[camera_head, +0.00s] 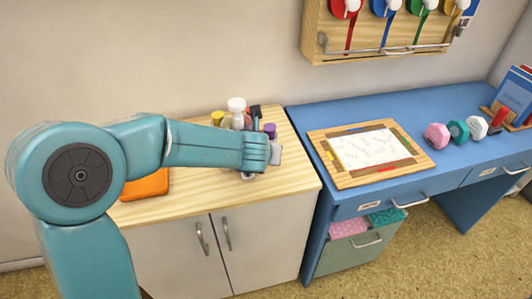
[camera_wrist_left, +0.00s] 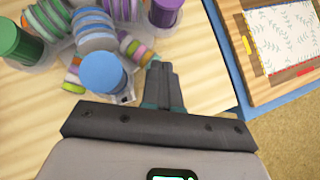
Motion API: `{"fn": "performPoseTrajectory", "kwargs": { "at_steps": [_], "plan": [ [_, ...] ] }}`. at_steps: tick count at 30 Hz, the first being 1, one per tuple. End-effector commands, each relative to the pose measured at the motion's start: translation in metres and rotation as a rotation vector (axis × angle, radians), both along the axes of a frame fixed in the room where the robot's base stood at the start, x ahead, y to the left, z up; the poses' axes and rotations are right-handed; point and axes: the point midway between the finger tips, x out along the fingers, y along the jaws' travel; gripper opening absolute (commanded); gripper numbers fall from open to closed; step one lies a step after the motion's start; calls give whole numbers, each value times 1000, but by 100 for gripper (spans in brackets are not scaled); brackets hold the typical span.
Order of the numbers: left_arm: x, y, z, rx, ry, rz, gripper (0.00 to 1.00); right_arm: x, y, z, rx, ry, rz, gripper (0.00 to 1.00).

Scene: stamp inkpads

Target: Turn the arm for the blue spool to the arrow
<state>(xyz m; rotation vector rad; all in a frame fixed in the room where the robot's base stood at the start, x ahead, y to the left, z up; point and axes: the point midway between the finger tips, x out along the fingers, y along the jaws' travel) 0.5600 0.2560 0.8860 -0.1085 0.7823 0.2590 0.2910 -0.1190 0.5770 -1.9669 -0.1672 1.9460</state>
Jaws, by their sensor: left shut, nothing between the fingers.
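The blue spool (camera_head: 379,9) hangs on a wooden wall rack (camera_head: 375,50), between a red and a green spool and cut by the top edge of the head view. A white piece (camera_head: 394,4) sits on its front, and a blue ribbon (camera_head: 386,32) hangs below it. I cannot make out an arrow. My left gripper (camera_head: 276,154) is over the wooden cabinet top, well below and left of the rack. In the left wrist view its fingers (camera_wrist_left: 165,85) are together and empty, beside the stamp pads and jars. My right gripper is not in view.
A blue desk (camera_head: 300,120) on the right holds a wooden-framed board (camera_head: 345,183) and several coloured stampers (camera_head: 458,132). Jars and inkpads crowd the cabinet top around a white-capped bottle (camera_head: 236,104). An orange block (camera_head: 150,185) lies left. The wall between cabinet and rack is clear.

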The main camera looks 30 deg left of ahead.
Motion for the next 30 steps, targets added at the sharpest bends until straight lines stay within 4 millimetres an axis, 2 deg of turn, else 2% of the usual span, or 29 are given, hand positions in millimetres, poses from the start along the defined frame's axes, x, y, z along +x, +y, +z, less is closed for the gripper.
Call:
{"fn": "performPoseTrajectory", "kwargs": {
  "at_steps": [2,12,18,30],
  "plan": [
    [1,2,1,0,-1,0,0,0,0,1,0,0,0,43],
    [-36,-14,48,0,-4,-2,0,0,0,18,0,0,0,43],
    [-55,-22,67,-1,-3,-1,0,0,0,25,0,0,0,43],
    [-64,-26,71,0,-1,0,0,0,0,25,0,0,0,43]
  ]
}}
